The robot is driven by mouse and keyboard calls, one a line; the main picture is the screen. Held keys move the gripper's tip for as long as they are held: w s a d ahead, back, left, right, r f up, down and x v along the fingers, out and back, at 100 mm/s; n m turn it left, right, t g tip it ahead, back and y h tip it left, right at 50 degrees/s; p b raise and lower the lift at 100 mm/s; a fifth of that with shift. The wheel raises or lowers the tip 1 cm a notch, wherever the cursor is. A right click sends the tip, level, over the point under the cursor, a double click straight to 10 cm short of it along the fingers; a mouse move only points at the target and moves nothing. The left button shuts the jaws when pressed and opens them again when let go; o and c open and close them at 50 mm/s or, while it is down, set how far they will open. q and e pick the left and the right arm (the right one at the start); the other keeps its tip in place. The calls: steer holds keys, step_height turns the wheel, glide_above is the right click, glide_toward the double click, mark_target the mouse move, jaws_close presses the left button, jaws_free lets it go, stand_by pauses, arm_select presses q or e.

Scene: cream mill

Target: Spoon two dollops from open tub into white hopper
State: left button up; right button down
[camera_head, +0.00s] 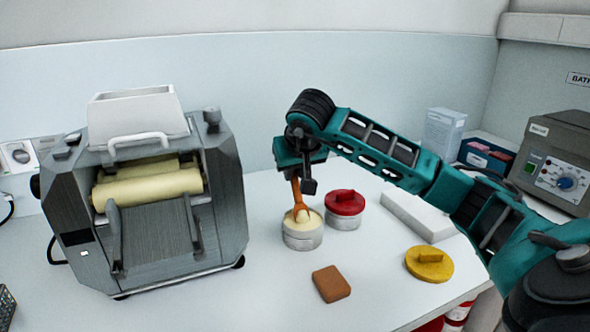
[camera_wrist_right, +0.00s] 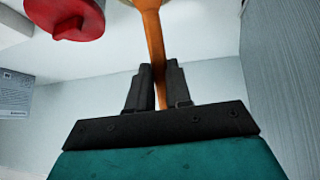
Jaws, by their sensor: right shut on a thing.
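The open tub (camera_head: 302,239) stands on the table, white with pale cream showing at its top. My right gripper (camera_head: 298,178) is above it, shut on the handle of an orange-brown spoon (camera_head: 300,205). The spoon points down and its bowl is at the cream; I cannot tell how deep it sits. In the right wrist view the spoon handle (camera_wrist_right: 152,40) runs up from between the shut fingers (camera_wrist_right: 158,85). The white hopper (camera_head: 138,112) is on top of the grey mill (camera_head: 230,190) at the left. My left gripper is not in view.
A tub with a red lid (camera_head: 345,203) stands just right of the open tub. A yellow lid (camera_head: 429,264) and a brown block (camera_head: 331,284) lie in front. A white slab (camera_head: 417,216) and a grey control box (camera_head: 555,160) are at the right.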

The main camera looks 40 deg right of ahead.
mark_target(295, 184)
steer(key=shift+r+p, duration=1.1)
steer(key=shift+r, duration=0.35)
steer(key=shift+r+p, duration=0.55)
steer(key=shift+r, duration=0.65)
